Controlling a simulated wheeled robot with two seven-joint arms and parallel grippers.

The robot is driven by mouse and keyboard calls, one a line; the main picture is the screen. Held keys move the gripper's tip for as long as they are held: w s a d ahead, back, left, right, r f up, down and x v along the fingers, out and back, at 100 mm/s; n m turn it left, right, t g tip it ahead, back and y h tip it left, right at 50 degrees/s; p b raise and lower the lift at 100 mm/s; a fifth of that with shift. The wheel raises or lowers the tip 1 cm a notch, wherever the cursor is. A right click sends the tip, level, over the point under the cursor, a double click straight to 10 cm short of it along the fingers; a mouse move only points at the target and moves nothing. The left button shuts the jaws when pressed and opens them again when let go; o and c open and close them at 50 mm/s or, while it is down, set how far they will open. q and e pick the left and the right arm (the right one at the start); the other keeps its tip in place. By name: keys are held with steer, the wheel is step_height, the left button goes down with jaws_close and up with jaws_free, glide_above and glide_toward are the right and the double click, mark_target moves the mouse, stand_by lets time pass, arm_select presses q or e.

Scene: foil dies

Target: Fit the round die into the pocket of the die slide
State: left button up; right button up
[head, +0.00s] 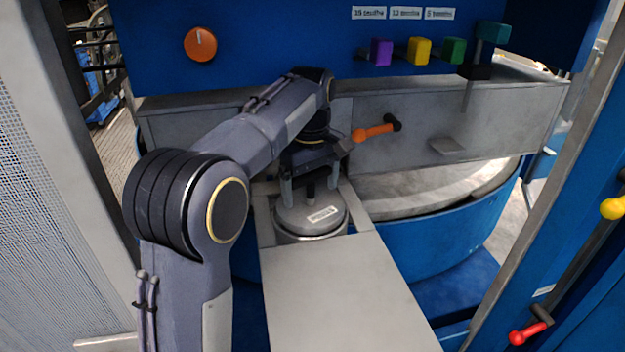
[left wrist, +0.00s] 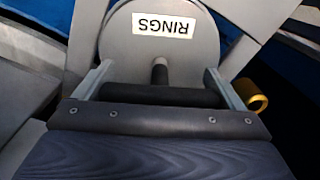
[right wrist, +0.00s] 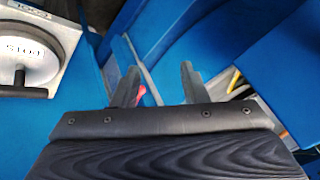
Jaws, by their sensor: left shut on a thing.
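The round die (head: 318,216) is a grey disc labelled RINGS, with a dark handle on top; it also shows in the left wrist view (left wrist: 185,45). My left gripper (head: 316,192) is above it, shut on the dark crossbar of its handle (left wrist: 160,95), one finger at each end. The die is at the pocket of the grey die slide (head: 335,295), between its two side strips. Its lower edge is partly hidden, so I cannot tell whether it is seated. My right gripper (right wrist: 158,85) is open and empty, seen only in the right wrist view.
An orange-handled lever (head: 375,132) is close to the right of my left gripper. A blue round tub (head: 440,235) stands behind the slide. A blue panel above has coloured knobs and an orange dial (head: 200,44). Another labelled round piece (right wrist: 28,62) is left of my right gripper.

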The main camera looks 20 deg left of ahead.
mark_target(310, 203)
arm_select(q)
steer(key=f, duration=0.3)
steer(key=shift+w+a, duration=0.25)
steer(key=shift+w, duration=0.05)
steer(key=shift+f, duration=0.3)
steer(key=shift+f, duration=0.35)
steer(key=shift+f, duration=0.25)
steer(key=o, duration=1.8)
steer(key=shift+s+f, duration=0.1)
steer(key=shift+c, duration=0.2)
step_height(310, 203, up, 13)
steer(key=shift+r, duration=0.15)
